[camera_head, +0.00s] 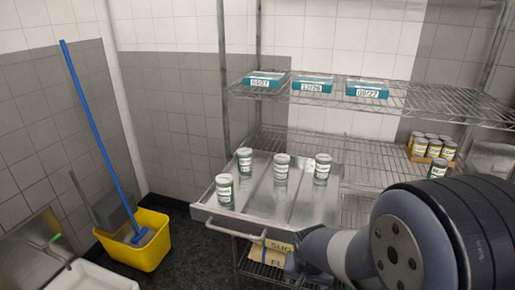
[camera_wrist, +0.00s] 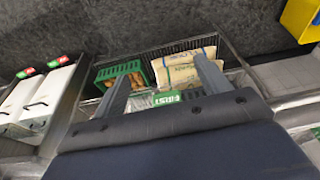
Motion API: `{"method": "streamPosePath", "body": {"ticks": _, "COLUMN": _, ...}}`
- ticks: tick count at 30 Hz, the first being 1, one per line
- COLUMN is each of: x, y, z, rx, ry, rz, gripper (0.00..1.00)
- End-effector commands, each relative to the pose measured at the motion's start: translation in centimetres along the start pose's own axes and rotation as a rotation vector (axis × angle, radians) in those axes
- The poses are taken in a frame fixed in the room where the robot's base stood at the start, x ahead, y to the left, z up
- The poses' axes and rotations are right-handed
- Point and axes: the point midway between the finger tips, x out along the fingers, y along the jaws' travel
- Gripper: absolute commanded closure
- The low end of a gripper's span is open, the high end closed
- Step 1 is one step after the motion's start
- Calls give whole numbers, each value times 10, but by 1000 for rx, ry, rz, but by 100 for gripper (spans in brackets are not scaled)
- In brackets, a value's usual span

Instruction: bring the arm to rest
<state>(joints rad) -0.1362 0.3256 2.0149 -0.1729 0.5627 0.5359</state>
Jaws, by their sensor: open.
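My arm (camera_head: 425,235) fills the lower right of the head view, in front of the wire shelving. My gripper (camera_wrist: 161,68) shows only in the wrist view. Its two grey fingers are spread wide apart, and nothing is seen held between them. Behind and below the fingers are a paper sack (camera_wrist: 183,68) and a green crate (camera_wrist: 103,76) with brown contents. A green label with white lettering (camera_wrist: 165,98) shows between the finger bases; I cannot tell what it belongs to. The gripper is hidden in the head view.
A metal tray (camera_head: 262,205) with a handle carries several cans, close left of my arm. A cardboard tray (camera_head: 412,155) of cans stands on the right shelf. Teal boxes (camera_head: 312,84) line the upper shelf. A yellow mop bucket (camera_head: 135,245) stands on the floor at left.

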Motion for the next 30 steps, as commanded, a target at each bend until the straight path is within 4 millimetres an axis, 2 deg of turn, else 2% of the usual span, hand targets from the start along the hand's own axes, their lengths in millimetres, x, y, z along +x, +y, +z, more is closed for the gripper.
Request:
{"method": "streamPosePath", "body": {"ticks": 18, "x": 92, "y": -2, "z": -1, "rx": -99, "ry": -13, "rz": -42, "gripper": 28}}
{"method": "streamPosePath", "body": {"ticks": 24, "x": 110, "y": -1, "z": 0, "rx": -120, "ry": -11, "rz": -50, "gripper": 28}}
{"method": "streamPosePath", "body": {"ticks": 30, "x": 117, "y": 0, "z": 1, "rx": -128, "ry": -10, "rz": -52, "gripper": 28}}
